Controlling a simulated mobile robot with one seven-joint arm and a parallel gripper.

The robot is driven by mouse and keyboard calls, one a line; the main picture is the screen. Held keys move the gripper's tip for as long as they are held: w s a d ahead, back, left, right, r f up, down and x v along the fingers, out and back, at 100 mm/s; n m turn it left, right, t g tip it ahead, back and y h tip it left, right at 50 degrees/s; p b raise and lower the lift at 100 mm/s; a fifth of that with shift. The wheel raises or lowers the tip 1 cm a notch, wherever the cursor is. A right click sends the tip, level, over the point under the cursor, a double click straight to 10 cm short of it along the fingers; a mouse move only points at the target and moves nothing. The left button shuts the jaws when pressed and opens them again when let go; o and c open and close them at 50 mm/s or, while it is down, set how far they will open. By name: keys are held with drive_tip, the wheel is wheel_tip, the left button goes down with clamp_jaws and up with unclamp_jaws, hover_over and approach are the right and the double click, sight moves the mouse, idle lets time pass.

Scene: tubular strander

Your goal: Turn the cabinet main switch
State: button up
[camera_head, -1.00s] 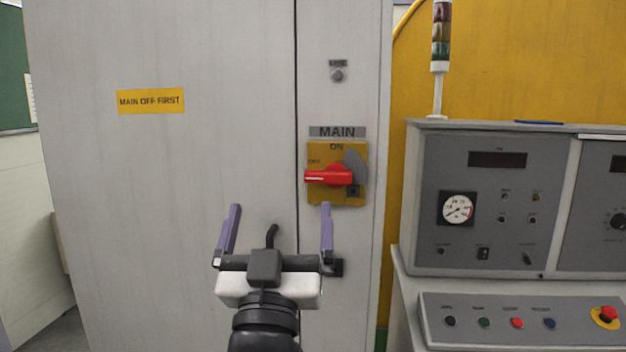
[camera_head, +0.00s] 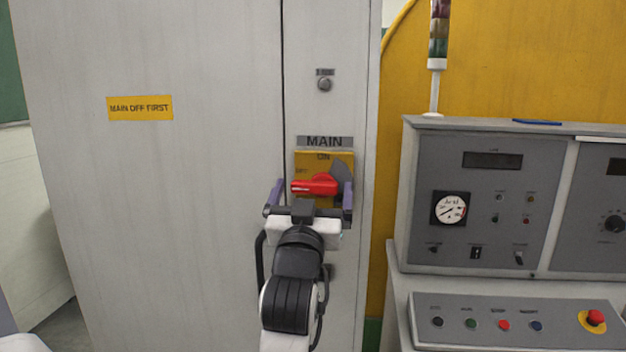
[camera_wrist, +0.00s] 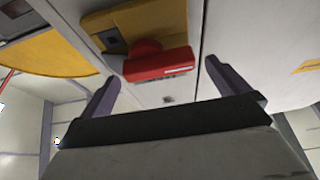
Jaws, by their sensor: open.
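The cabinet main switch is a red rotary handle (camera_head: 315,185) on a yellow plate (camera_head: 308,161) under a MAIN label. The handle lies horizontally with its tip to the left, toward the small OFF-side marking. My gripper (camera_head: 309,191) is open in front of the plate's lower part, its purple fingers on either side of the handle. In the wrist view the red handle (camera_wrist: 158,66) is beyond my open fingers (camera_wrist: 162,80), and no contact shows. The lower part of the plate is hidden behind my gripper in the head view.
The grey cabinet door (camera_head: 190,220) carries a yellow MAIN OFF FIRST sign (camera_head: 140,108). A small round lock (camera_head: 324,85) is above the switch. A control console (camera_head: 480,200) with a gauge, buttons and a red emergency stop (camera_head: 595,317) stands at the right.

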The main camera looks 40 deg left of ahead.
drive_tip(key=shift+w+a+r, duration=0.2)
drive_tip(key=shift+w+a, duration=0.1)
drive_tip(key=shift+w, duration=0.25)
drive_tip(key=c, duration=1)
